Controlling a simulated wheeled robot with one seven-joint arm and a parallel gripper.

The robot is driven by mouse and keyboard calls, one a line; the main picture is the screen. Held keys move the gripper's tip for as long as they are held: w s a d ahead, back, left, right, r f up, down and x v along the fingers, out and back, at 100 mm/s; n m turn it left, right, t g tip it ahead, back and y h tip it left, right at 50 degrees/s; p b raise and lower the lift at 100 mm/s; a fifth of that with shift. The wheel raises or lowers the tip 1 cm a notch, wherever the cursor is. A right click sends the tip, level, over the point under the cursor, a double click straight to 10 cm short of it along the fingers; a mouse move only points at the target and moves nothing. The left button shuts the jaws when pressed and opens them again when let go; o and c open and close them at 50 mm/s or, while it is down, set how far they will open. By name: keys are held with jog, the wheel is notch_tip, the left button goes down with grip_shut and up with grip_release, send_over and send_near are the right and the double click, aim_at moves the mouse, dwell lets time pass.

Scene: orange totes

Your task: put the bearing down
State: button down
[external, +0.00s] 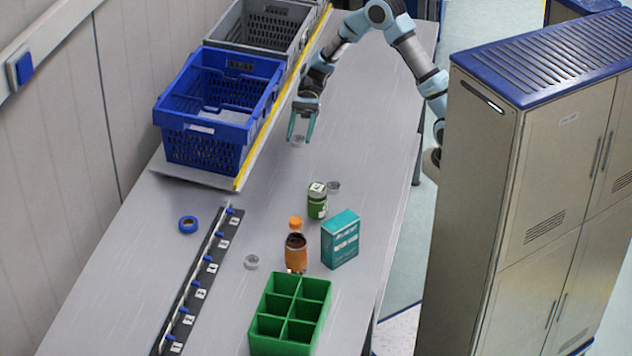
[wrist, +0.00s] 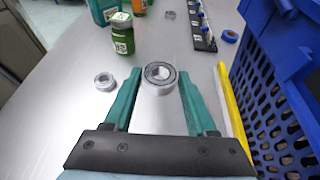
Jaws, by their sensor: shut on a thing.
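My gripper (external: 299,138) is shut on a silver ring-shaped bearing (wrist: 160,75), with one teal finger on each side of it near the tips. The held bearing is small and partly hidden in the external view. It is in the air above the table, to the right of the blue crate. A second bearing (external: 333,187) lies on the table beside the green jar; it also shows in the wrist view (wrist: 104,81). A third bearing (external: 251,262) lies farther along, left of the orange-capped bottle.
A blue crate (external: 205,139) stands on the left behind a yellow-edged strip (external: 241,172). A green jar (external: 317,202), bottle (external: 296,252), teal box (external: 340,240), green divided bin (external: 318,310), blue tape roll (external: 188,225) and numbered peg rail (external: 203,275) stand beyond. The table's right side is clear.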

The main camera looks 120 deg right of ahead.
notch_tip(320, 180, up, 11)
jog(key=p, duration=0.5)
send_over(269, 226)
notch_tip(269, 226, down, 16)
jog(key=shift+d+f+p, duration=0.1)
jog(key=shift+f+p, duration=0.3)
jog(key=shift+f, duration=2.25)
